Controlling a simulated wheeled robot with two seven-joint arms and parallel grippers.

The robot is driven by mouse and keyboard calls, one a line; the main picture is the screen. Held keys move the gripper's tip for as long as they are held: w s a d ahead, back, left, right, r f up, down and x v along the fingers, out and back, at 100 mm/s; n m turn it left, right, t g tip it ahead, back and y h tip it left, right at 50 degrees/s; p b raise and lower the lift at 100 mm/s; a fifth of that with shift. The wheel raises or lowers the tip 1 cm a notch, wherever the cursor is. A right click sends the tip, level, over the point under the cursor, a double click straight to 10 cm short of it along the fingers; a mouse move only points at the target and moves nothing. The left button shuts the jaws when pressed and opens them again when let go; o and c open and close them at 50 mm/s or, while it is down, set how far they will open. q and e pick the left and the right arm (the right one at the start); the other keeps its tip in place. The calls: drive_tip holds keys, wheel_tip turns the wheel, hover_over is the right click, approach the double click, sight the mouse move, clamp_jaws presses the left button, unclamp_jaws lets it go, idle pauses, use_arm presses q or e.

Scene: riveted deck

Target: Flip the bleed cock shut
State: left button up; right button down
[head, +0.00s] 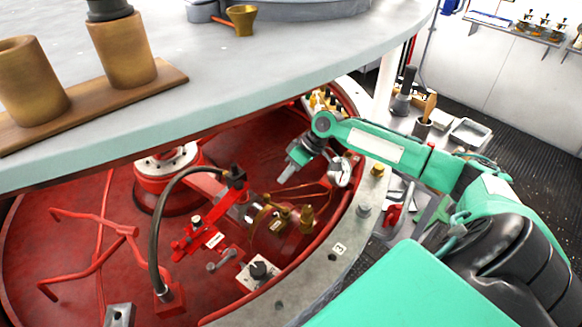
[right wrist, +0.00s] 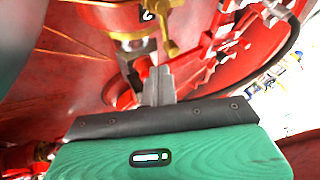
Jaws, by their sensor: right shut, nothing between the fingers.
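My right gripper (head: 284,183) hangs over the red recessed pan, its fingers together and empty. In the right wrist view its pale closed fingers (right wrist: 158,78) point at a brass fitting with a cross-shaped handle (right wrist: 166,28) and a tag reading 2. The fingertips look close to the metal below this fitting; I cannot tell whether they touch it. In the head view, brass fittings (head: 285,218) sit on a red cylinder just below the gripper. I cannot tell for sure which one is the bleed cock, or how its lever stands. My left gripper is not in view.
A black curved hose (head: 157,215) arches over red linkage (head: 203,238) left of the fittings. The pan's grey bolted rim (head: 338,248) runs along the right. A pale deck (head: 230,85) with brass cups overhangs the pan from above.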

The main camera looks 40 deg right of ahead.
drive_tip(key=x, duration=0.5)
drive_tip(key=shift+p, duration=0.35)
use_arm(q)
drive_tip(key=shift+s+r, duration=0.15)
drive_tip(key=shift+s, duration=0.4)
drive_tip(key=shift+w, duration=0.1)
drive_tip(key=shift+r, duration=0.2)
use_arm(e)
drive_tip(key=shift+a, duration=0.1)
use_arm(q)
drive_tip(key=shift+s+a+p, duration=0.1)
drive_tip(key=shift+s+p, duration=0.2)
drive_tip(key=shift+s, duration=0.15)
use_arm(e)
drive_tip(key=shift+a, duration=0.15)
